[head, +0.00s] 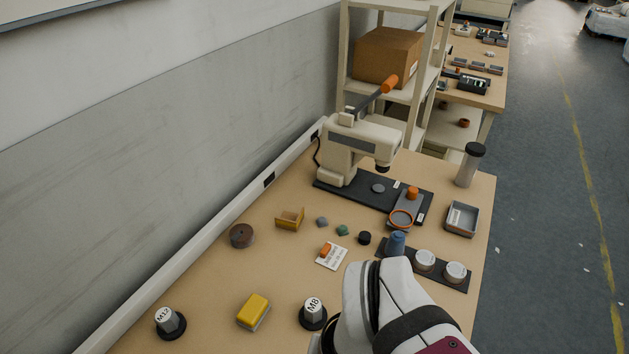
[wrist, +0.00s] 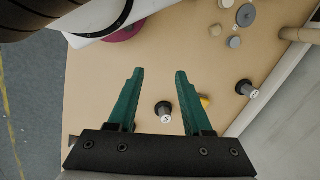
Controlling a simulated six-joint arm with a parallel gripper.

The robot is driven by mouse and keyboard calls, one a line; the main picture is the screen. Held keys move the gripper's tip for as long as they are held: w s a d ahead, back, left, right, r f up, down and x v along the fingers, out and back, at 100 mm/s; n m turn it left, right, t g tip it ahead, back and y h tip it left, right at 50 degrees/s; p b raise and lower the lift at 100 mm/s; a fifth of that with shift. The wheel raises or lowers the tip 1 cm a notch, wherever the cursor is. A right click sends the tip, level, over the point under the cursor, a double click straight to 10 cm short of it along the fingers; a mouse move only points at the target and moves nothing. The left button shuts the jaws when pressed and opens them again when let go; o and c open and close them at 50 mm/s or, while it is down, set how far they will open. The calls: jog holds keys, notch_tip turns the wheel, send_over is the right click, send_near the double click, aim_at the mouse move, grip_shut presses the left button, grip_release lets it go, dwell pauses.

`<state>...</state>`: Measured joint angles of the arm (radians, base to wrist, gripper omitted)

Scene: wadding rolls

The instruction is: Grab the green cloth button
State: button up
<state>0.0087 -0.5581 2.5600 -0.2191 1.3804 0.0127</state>
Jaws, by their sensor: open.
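The green cloth button (head: 343,230) is a small green piece lying on the wooden bench in the head view. It sits between a grey-blue piece (head: 322,221) and a small black round piece (head: 364,238). I cannot make it out in the wrist view. My gripper (wrist: 159,72) has two green fingers, spread apart with nothing between their tips, over the bench. In the head view my white arm covers the front of the bench and the fingers do not show.
Near the button are a white card with an orange piece (head: 327,250), a tan holder (head: 290,219) and a brown roll (head: 241,235). A yellow block (head: 253,311), M8 (head: 313,313) and M12 (head: 170,322) pieces stand in front. A press (head: 358,145) stands behind.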

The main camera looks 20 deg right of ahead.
jog(key=o, duration=0.3)
jog(key=shift+o, duration=0.2)
jog(key=w+d+f+n+h, duration=0.1)
jog(key=w+d+n+h, duration=0.25)
jog(key=w, duration=0.25)
jog(key=w+d+f+n+g+h, duration=0.1)
jog(key=w+d+n+h, duration=0.1)
jog(key=w+n, duration=0.35)
jog(key=w+d+n+h, duration=0.2)
jog(key=w+d+n, duration=0.15)
jog(key=w, duration=0.35)
jog(key=w+a+f+n+t+h, duration=0.2)
jog(key=w+f+n+t+h, duration=0.3)
jog(key=w+n, duration=0.55)
jog(key=n+t, duration=0.1)
jog(key=n, duration=0.4)
send_near(341, 229)
jog(key=shift+h, duration=0.25)
jog(key=x, duration=0.8)
jog(key=shift+w+f, duration=0.1)
jog(key=shift+f, duration=0.1)
